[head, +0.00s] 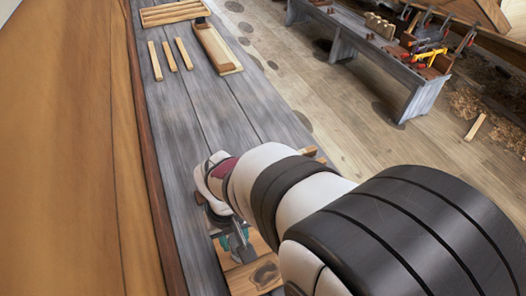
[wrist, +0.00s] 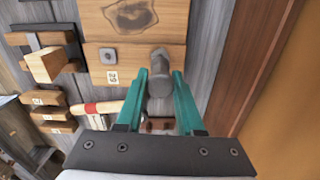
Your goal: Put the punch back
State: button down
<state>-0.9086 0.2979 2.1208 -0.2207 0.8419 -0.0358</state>
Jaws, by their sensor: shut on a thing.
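My gripper (wrist: 161,75) has teal fingers and is shut on a grey metal piece, the punch (wrist: 160,85), which looks short and round. In the wrist view the punch shows between the fingertips, in front of a tan wooden block (wrist: 95,72). In the head view my gripper (head: 236,240) is low over the grey bench, and the punch is hidden or too small to make out. I cannot tell whether the punch touches the block.
A wooden board with a dark oval mark (wrist: 130,17) lies beyond the block. A red-banded wooden handle (wrist: 97,107) lies left of the fingers. Several labelled wooden blocks (wrist: 55,112) sit further left. The grey bench (head: 190,115) is clear along its middle; a wooden wall (head: 60,150) borders it.

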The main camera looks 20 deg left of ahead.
jog(key=w+d+r, duration=0.4)
jog(key=d+r, duration=0.7)
jog(key=r, duration=0.1)
dwell(0.5)
jog(key=shift+w, duration=0.15)
jog(key=shift+r, duration=2.2)
jog(key=w+a+f+n, duration=0.35)
jog(key=a+f, duration=0.45)
jog(key=a, duration=0.3)
jog(key=shift+s+a+f+n, duration=0.35)
jog(key=shift+a+f, duration=1.6)
jog(key=shift+f, duration=1)
jog(key=shift+s+a+f+n, duration=0.25)
jog(key=shift+a+f+n, duration=0.15)
jog(key=shift+a+f, duration=2.05)
jog(key=shift+s+a+f+n, duration=0.35)
jog(key=shift+a+f, duration=1.1)
jog(key=shift+f, duration=2)
jog(key=shift+f, duration=0.4)
